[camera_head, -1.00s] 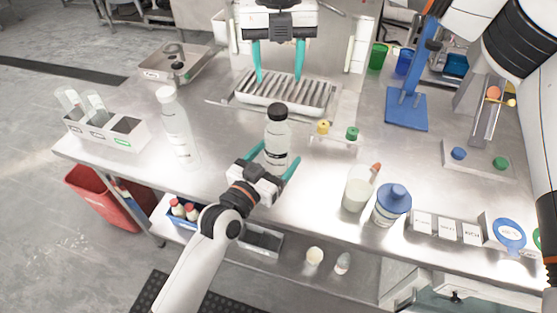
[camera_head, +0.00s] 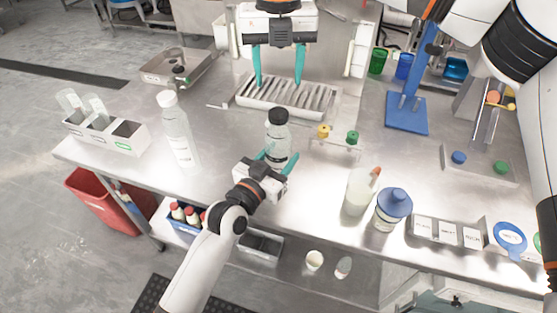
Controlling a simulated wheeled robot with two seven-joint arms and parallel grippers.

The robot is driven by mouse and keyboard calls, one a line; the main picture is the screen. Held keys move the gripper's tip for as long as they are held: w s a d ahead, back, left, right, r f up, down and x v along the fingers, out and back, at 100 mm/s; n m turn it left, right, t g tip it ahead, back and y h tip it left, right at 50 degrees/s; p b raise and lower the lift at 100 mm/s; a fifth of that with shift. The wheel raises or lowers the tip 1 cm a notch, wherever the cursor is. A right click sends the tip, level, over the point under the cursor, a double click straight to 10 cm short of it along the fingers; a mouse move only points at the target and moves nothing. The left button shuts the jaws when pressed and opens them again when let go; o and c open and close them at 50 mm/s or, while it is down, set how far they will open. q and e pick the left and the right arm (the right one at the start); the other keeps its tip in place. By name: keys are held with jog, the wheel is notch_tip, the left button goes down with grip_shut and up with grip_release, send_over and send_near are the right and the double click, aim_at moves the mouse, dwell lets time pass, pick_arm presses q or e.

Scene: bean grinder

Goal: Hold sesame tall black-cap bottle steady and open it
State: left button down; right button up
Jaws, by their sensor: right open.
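The tall black-cap bottle (camera_head: 278,134) stands upright on the steel table near the middle, its cap on. It is clear with a white label; I cannot read the name. My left gripper (camera_head: 278,157) reaches in from the front, with its teal fingers closed against both sides of the bottle's lower body. The gripper hides part of the bottle's base. My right gripper (camera_head: 279,78) points down above the slatted tray behind the bottle. Its two teal fingers are wide apart with nothing between them.
A tall white-cap bottle (camera_head: 178,130) stands left of the black-cap bottle. A small rack with yellow and green knobs (camera_head: 338,137) is close on its right. The slatted metal tray (camera_head: 245,97) lies behind. A white cup (camera_head: 358,194) and blue-lidded jar (camera_head: 392,208) stand front right.

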aim_at(278, 113)
jog(key=m, duration=1.2)
jog(key=shift+m, duration=0.4)
jog(key=m, duration=0.4)
jog(key=shift+m, duration=0.4)
jog(key=shift+f, duration=0.6)
notch_tip(278, 113, down, 7)
jog(key=shift+r, duration=0.1)
